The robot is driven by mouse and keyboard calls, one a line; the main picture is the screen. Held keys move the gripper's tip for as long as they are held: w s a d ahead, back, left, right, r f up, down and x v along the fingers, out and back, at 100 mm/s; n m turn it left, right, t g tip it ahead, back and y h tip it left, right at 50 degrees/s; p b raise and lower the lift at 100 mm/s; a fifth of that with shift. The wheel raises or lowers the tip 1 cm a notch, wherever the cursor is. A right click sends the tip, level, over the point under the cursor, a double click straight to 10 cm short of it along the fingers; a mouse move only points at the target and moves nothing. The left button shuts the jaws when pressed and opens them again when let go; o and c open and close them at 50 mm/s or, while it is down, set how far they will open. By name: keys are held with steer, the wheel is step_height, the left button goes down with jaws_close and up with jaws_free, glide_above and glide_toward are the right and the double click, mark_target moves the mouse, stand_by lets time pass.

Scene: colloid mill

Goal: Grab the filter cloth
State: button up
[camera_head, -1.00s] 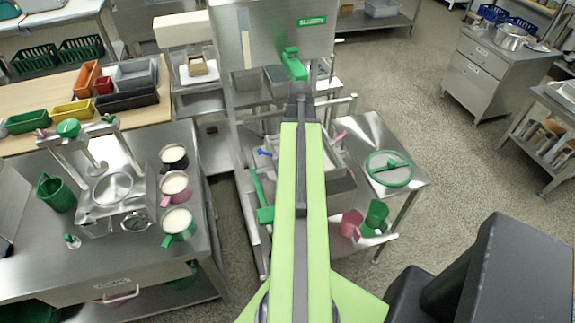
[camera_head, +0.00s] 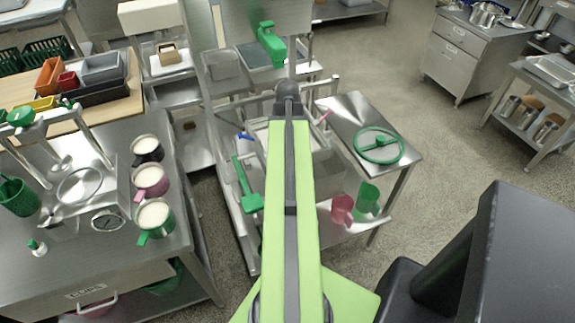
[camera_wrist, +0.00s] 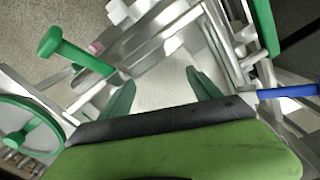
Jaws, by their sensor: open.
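My gripper (camera_wrist: 160,85) shows in the wrist view with its two dark green fingers apart and nothing visibly held between them. A pale, flat surface (camera_wrist: 165,72) lies beyond and between the fingertips, inside a metal frame. It may be the filter cloth, but I cannot tell for sure. In the head view my arm reaches over the middle metal stand and hides the fingers. A whitish patch (camera_head: 262,138) shows in the stand's tray, just left of my arm; I cannot tell whether it is cloth.
A green handwheel (camera_head: 380,145) lies on the steel side table at right. Pink (camera_head: 342,209) and green (camera_head: 367,198) jugs stand below it. A green-handled lever (camera_head: 249,190) and blue handle (camera_head: 246,137) are left of my arm. Open floor lies right.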

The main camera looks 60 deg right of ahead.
steer(key=shift+f, duration=0.45)
steer(key=shift+f, duration=0.1)
steer(key=shift+c, duration=0.4)
jaws_close()
stand_by(0.4)
step_height(320, 180, up, 21)
steer(key=p, duration=2)
steer(key=shift+p, duration=0.4)
